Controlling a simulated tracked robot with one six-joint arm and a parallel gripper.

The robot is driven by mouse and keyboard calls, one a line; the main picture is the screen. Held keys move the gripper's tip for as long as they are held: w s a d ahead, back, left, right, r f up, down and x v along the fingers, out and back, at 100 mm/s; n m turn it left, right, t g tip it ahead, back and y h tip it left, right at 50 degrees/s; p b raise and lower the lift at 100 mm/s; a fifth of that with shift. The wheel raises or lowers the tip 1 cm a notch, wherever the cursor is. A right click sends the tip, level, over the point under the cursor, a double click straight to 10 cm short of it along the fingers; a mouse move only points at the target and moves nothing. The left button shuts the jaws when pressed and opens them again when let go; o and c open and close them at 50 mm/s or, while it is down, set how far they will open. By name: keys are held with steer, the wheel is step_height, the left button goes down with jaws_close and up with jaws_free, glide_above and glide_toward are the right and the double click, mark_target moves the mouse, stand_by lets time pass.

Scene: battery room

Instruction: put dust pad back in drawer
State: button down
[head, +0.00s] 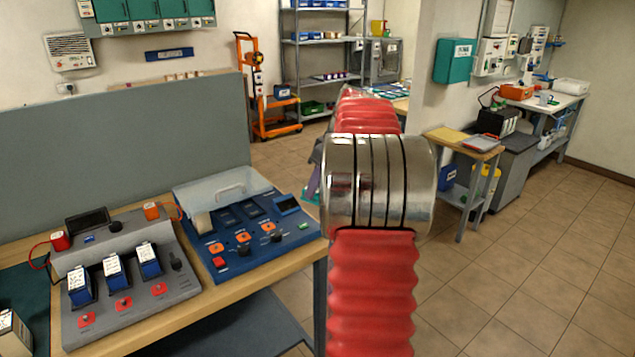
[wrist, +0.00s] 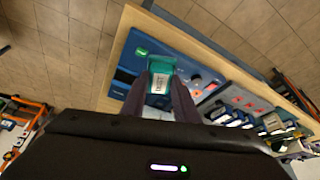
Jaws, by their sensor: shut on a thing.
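My gripper (wrist: 170,88) is shut on a small teal block (wrist: 159,64) with a white printed label, too small to read. It may be the dust pad. In the wrist view, the held block shows in front of the blue panel unit (wrist: 128,72); I cannot tell the gap between them. In the head view my red and silver arm hides most of the gripper; a small purple and teal patch shows just left of it, past the bench's right end. I cannot make out a drawer in either view.
The wooden bench (head: 205,311) carries the blue panel unit (head: 290,240) with a clear lidded bin and a grey charger (head: 185,285) holding several batteries. A grey partition (head: 120,150) stands behind. An orange trolley (head: 268,128) and small side table (head: 455,148) stand beyond. Tiled floor is clear at right.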

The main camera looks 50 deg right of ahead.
steer(key=shift+w+a+f+m, duration=0.2)
steer(key=shift+f+m, duration=0.1)
steer(key=shift+f, duration=0.15)
steer(key=w+a+f+m+h, duration=0.1)
steer(key=w+a+f, duration=0.2)
steer(key=a, duration=0.3)
steer(key=w+a+f+m, duration=0.2)
steer(key=w+a+f, duration=0.1)
steer(key=a, duration=0.2)
steer(key=w+a+f+m+h, duration=0.1)
steer(key=w+a+f, duration=0.2)
steer(key=a, duration=0.3)
steer(key=a+f+n+y, duration=0.1)
steer(key=a+f+n, duration=0.2)
steer(key=a, duration=2.4)
steer(key=shift+w+a, duration=0.2)
steer(key=shift+w, duration=0.1)
steer(key=shift+a+f, duration=0.1)
